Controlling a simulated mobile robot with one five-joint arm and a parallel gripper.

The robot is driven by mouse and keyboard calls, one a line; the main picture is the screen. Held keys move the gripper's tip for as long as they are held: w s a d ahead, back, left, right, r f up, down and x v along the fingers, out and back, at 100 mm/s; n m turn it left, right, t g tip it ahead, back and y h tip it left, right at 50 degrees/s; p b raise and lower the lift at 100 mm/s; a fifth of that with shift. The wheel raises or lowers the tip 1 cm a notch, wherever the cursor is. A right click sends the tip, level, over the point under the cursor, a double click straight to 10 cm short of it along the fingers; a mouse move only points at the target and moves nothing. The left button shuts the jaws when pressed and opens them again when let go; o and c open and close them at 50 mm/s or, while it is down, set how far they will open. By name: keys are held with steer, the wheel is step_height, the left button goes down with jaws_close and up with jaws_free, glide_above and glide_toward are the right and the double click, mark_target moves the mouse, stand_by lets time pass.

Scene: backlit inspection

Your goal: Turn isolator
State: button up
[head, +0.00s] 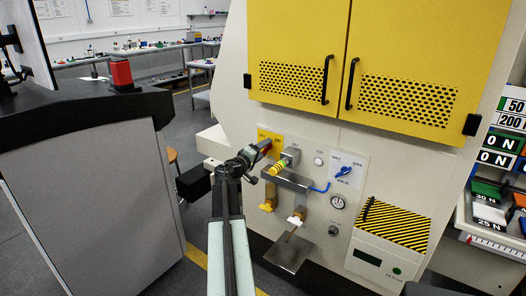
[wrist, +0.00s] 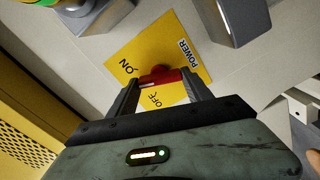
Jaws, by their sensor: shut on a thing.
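The isolator is a red handle (wrist: 160,77) on a yellow plate (wrist: 190,62) marked POWER, ON and OFF. In the wrist view the handle lies crosswise between the two dark fingers of my gripper (wrist: 162,88), and OFF shows just below it. ON shows to its upper left. My gripper is shut on the handle. In the head view my gripper (head: 259,155) reaches the red handle (head: 267,148) at the left of the machine's front panel, with the yellow plate (head: 264,134) behind it. My gripper partly covers both there.
Right of the isolator are a yellow-green ringed fitting (head: 279,167), a metal bracket (head: 288,180), a blue selector knob (head: 344,171) and a gauge (head: 337,202). A metal plate (head: 289,252) juts out below. A grey cabinet (head: 95,190) stands at left, with floor between.

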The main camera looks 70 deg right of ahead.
steer(key=n, duration=1.3)
steer(key=shift+w+d, duration=0.15)
steer(key=shift+n, duration=0.3)
steer(key=o, duration=1.4)
steer(key=shift+c, duration=0.2)
steer(key=shift+f, duration=0.1)
